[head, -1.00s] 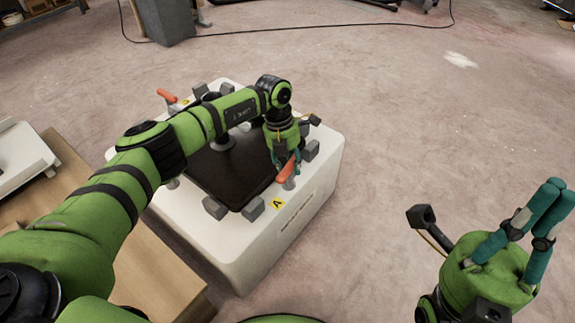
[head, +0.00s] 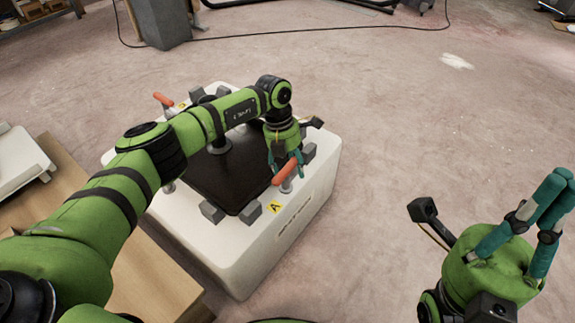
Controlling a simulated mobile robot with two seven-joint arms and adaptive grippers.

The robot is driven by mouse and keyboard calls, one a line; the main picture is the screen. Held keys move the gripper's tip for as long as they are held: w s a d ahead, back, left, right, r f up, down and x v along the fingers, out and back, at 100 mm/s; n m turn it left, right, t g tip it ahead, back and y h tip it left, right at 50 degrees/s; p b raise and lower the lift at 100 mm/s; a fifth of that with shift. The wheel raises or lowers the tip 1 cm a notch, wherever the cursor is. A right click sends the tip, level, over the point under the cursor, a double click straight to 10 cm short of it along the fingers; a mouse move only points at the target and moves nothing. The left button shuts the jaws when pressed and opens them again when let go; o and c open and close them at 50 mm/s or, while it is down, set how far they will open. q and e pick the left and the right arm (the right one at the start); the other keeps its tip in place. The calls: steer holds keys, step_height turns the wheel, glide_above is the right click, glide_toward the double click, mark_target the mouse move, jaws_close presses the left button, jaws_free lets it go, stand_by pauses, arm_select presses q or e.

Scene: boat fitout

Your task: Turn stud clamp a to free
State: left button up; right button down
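Stud clamp a has an orange handle (head: 287,172) on a grey stud, beside the yellow A label (head: 274,208) at the near right corner of the white block (head: 235,240). My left gripper (head: 284,162) points down over this clamp. Its teal fingers are apart, one on each side of the handle's upper end; contact cannot be made out. The handle's far end is hidden by the gripper.
A dark panel (head: 232,185) lies on the block, ringed by several grey blocks. Another orange handle (head: 163,99) stands at the far left corner. A wooden bench (head: 150,275) is at the left. Floor to the right is clear.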

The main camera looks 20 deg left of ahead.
arm_select(q)
steer(key=shift+s+a, duration=0.1)
steer(key=shift+a+r, duration=0.1)
step_height(320, 180, up, 12)
steer(key=a, duration=0.2)
steer(key=shift+w+f, duration=0.25)
steer(key=shift+w, duration=0.15)
